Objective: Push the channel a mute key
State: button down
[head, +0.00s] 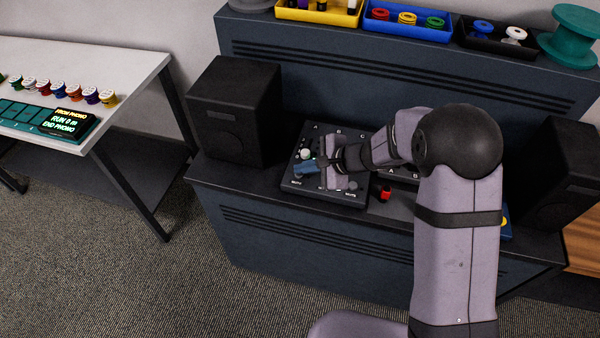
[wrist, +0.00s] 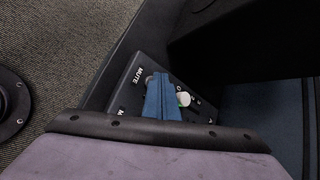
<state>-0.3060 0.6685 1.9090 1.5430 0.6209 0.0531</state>
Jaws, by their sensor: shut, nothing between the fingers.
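The dark mixer panel (head: 340,198) lies on the bench top, with white lettering and knobs. A "MUTE" label sits at its front left corner, and a grey mute key (wrist: 149,80) beside this label shows in the wrist view. My gripper (head: 297,173) has blue fingers, shut with nothing between them, over the left column of the panel. In the wrist view my gripper (wrist: 160,77) has its tips right beside the grey key; I cannot tell if they touch it. A white knob (wrist: 184,99) stands right of the fingers. Another mute key (head: 352,186) is at the front right.
A black speaker (head: 235,110) stands left of the panel, and another (head: 560,175) at the right. A red plug-like item (head: 385,193) lies right of the panel. Bins of spools, such as the blue bin (head: 408,28), sit on the rear shelf. A white table (head: 80,60) stands at the left.

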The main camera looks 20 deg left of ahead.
aim_at(303, 177)
jog(key=shift+r, duration=0.35)
dwell(0.3)
jog(key=shift+r, duration=0.1)
notch_tip(303, 177, up, 6)
jog(key=p, duration=0.4)
jog(key=shift+p, duration=0.35)
dwell(0.5)
